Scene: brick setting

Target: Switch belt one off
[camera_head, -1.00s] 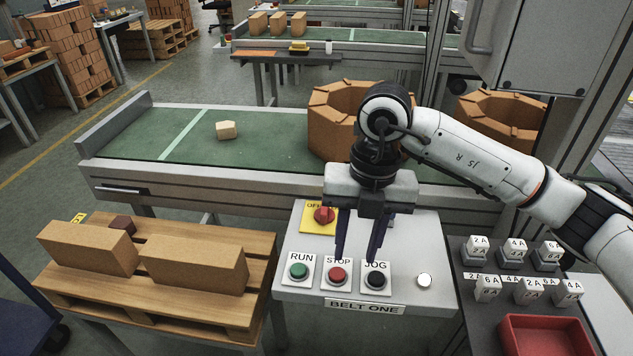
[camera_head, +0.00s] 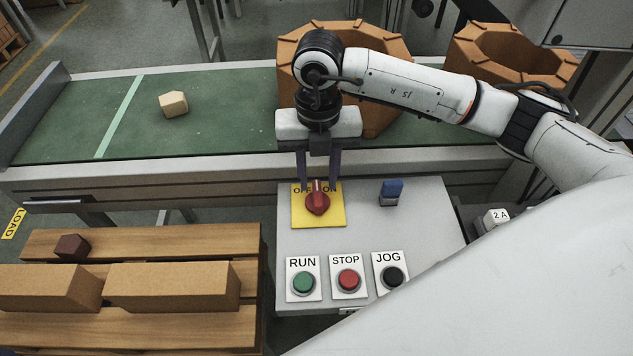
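The belt one panel (camera_head: 420,235) is a grey slanted box. On it a red rotary knob (camera_head: 317,204) sits on a yellow plate marked OFF at left and ON at right, partly covered by my fingers. Its handle points roughly up; I cannot tell its exact setting. In front are a green RUN button (camera_head: 303,283), a red STOP button (camera_head: 348,280) and a black JOG button (camera_head: 393,277). My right gripper (camera_head: 319,186) points down at the knob, open, a finger to each side of its upper part; contact is unclear. My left gripper is not in view.
Behind is the green conveyor (camera_head: 230,128) with a tan block (camera_head: 173,104) and a brick ring (camera_head: 385,105). A pallet (camera_head: 190,328) with bricks is at left. My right arm covers the lower right.

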